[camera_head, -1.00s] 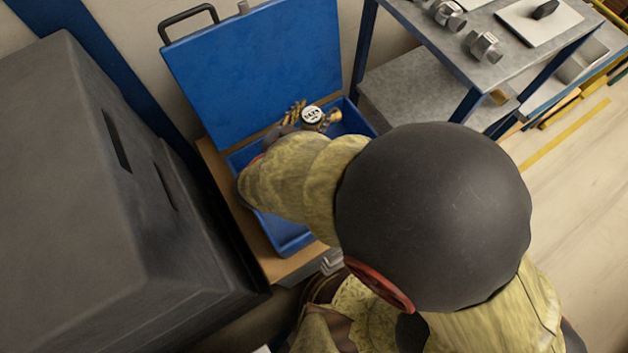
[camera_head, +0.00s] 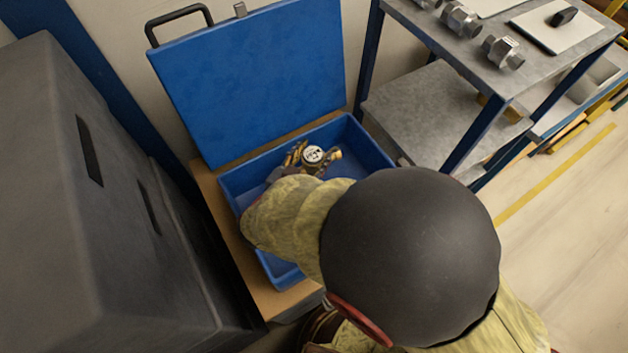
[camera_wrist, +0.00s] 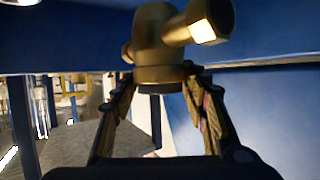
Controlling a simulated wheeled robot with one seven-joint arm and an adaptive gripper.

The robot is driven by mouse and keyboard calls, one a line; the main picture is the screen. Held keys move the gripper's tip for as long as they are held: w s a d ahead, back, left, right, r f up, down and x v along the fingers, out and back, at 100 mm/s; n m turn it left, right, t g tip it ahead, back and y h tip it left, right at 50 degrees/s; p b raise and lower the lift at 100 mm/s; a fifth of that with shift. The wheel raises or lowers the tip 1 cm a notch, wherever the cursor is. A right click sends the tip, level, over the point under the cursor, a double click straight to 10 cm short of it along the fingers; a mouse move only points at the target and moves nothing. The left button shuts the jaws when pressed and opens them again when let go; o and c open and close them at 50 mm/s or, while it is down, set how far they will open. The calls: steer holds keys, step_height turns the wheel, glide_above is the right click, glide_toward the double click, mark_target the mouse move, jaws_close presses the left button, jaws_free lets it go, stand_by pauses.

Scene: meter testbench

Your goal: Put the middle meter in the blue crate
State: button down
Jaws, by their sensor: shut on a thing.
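The brass meter (camera_head: 314,157) with a white dial face shows in the head view over the open blue crate (camera_head: 366,150). My gripper (camera_head: 300,160) is shut on the meter, and my arm hides part of it. The wrist view shows the meter's brass body (camera_wrist: 160,50) between my two fingers (camera_wrist: 160,85), with one threaded end pointing up and right. The crate's hinged blue lid (camera_head: 255,75) stands open behind it. The meter appears inside the crate's outline; its height above the floor of the crate is hard to tell.
The crate sits on a brown wooden surface (camera_head: 228,215). A large dark grey box (camera_head: 60,200) stands close on the left. A metal shelf cart (camera_head: 440,105) with several metal fittings (camera_head: 503,53) on top is at the right. My arm covers the crate's front right.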

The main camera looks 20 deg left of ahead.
mark_target(313, 170)
step_height(313, 170, down, 7)
steer(key=shift+f+b, duration=0.15)
steer(key=shift+b, duration=0.85)
steer(key=shift+f, duration=0.15)
steer(key=c, duration=1)
jaws_free()
steer(key=p+v, duration=0.2)
steer(key=v, duration=0.5)
steer(key=shift+s, duration=0.3)
